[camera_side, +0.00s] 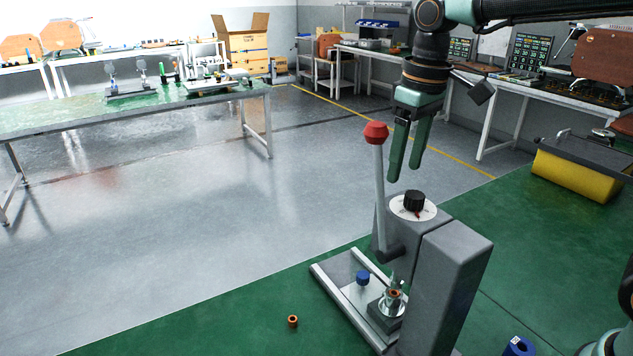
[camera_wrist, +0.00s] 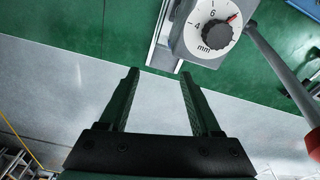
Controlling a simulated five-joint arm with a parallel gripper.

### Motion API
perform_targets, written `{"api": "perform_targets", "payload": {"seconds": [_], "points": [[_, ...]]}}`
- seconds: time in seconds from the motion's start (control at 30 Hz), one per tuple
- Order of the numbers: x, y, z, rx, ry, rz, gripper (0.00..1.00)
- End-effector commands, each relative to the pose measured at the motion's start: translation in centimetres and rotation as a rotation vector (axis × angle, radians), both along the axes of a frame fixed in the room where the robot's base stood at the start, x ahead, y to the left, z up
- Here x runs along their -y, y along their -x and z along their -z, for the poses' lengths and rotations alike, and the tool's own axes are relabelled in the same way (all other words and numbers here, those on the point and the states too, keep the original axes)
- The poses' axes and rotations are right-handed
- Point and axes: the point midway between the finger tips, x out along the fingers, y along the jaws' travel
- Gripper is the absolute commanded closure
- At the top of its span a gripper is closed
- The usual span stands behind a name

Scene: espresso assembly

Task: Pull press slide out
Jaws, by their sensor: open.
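My gripper (camera_side: 406,168) hangs fingers down above the press, just right of the red lever knob (camera_side: 376,132). Its two green fingers are apart and nothing is between them; they also show open in the wrist view (camera_wrist: 158,75). The grey press (camera_side: 445,285) stands on the green mat with its lever upright and a black dial (camera_side: 414,201) on top. The press slide (camera_side: 386,306), a dark block carrying a metal holder with a copper-coloured ring, sits low on the base rails by the press body. A blue knob (camera_side: 362,278) is beside it. My gripper is well above the slide, not touching it.
A small copper-coloured ring (camera_side: 293,321) lies on the mat left of the press. A blue cylinder (camera_side: 519,346) is at the bottom right. The green mat (camera_side: 220,330) is mostly clear left of the press. A yellow and grey box (camera_side: 580,170) stands right.

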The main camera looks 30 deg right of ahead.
Motion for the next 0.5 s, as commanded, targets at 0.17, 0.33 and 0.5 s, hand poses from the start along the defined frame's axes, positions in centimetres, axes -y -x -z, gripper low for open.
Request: {"api": "perform_targets", "payload": {"seconds": [0.17,0.33,0.5], "points": [[-1.9,-2.7,1.7,-0.118,0.021,-0.053,0.35],[-3.7,-5.0,4.6,-0.238,0.043,-0.098,0.35],[-5.1,-6.6,8.3,-0.353,0.065,-0.132,0.35]]}}
